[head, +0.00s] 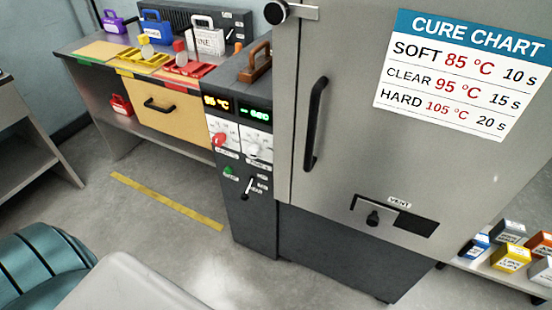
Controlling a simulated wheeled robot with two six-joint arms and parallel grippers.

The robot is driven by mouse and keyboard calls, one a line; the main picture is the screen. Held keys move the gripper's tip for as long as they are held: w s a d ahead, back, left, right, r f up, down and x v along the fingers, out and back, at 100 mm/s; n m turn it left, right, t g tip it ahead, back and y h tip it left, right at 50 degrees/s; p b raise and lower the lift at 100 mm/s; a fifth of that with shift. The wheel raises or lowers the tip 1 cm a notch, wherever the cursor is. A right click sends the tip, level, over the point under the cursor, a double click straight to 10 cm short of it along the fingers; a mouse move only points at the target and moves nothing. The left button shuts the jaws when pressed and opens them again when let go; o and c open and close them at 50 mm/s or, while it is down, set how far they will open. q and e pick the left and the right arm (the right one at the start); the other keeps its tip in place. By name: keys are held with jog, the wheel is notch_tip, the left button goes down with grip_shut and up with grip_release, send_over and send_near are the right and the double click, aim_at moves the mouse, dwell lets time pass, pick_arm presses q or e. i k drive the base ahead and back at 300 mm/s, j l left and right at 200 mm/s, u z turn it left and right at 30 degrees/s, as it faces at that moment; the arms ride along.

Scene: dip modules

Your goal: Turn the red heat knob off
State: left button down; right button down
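The red heat knob (219,139) sits on a white dial plate on the dark control panel (247,200), left of the grey oven door. A white knob (252,150) is on the plate beside it. Above the knobs, an orange display (216,102) seems to read 85 °C and a green display (253,113) shows digits too small to read surely. The red knob's exact angle is hard to tell at this size. Neither of my grippers shows in the head view.
A grey oven door (400,150) with a black handle (316,123) and a vent slider (374,218) fills the right. A bench (85,50) with coloured lock-shaped blocks and trays stands at the left. Small boxes (510,258) sit on a low shelf. The floor before the panel is clear.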

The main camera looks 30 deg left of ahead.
aim_at(219, 139)
jog(key=u, duration=1.35)
